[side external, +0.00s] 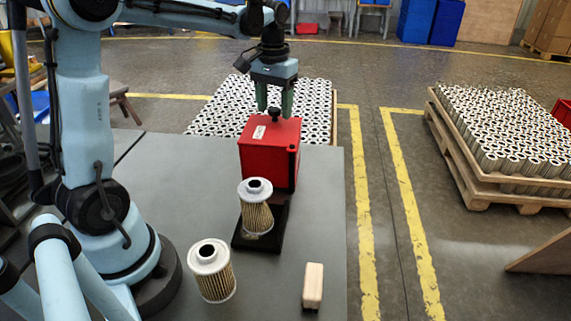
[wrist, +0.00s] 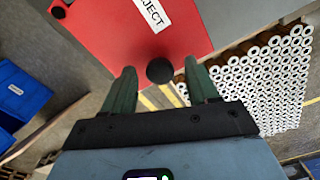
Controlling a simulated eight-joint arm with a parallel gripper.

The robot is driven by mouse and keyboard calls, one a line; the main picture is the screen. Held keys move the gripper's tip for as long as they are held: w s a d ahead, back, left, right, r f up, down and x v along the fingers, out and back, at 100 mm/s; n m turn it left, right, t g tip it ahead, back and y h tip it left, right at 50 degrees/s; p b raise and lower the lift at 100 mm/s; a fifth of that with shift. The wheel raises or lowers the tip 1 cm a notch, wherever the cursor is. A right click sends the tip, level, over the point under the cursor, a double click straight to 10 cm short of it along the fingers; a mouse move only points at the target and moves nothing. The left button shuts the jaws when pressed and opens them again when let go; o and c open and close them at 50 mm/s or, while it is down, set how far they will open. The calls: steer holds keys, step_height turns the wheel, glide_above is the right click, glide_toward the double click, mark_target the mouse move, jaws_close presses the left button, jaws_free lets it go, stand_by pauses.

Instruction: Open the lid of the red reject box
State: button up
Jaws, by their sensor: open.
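The red reject box (side external: 268,165) stands on the grey table (side external: 187,170) with its lid (side external: 270,130) closed. A black round knob (side external: 274,114) sits on top of the lid. My gripper (side external: 275,108) is open, with its green fingers pointing down on either side of the knob. In the wrist view the red lid (wrist: 110,30) fills the upper part and bears a white label reading "JECT". The dark knob (wrist: 160,70) shows between the open fingertips (wrist: 163,78). I cannot tell whether either finger touches it.
One filter cartridge (side external: 256,215) stands on a black stand (side external: 281,225) in front of the box. Another cartridge (side external: 212,275) and a wooden block (side external: 313,285) are on the table nearer the front. Pallets of cartridges (side external: 500,125) stand on the floor beyond the table.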

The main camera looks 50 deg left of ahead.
steer(key=shift+c, duration=0.4)
jaws_close()
steer(key=shift+w, duration=0.15)
steer(key=shift+w+d+m, duration=0.3)
steer(key=shift+w+m, duration=0.25)
steer(key=shift+m, duration=0.1)
steer(key=shift+w+d+m, duration=0.25)
steer(key=shift+w+m, duration=0.25)
steer(key=shift+m, duration=0.15)
steer(key=w+d+m, duration=0.4)
steer(key=d+m, duration=1.2)
steer(key=m, duration=0.1)
steer(key=shift+w+d+m, duration=0.15)
steer(key=shift+m, duration=0.25)
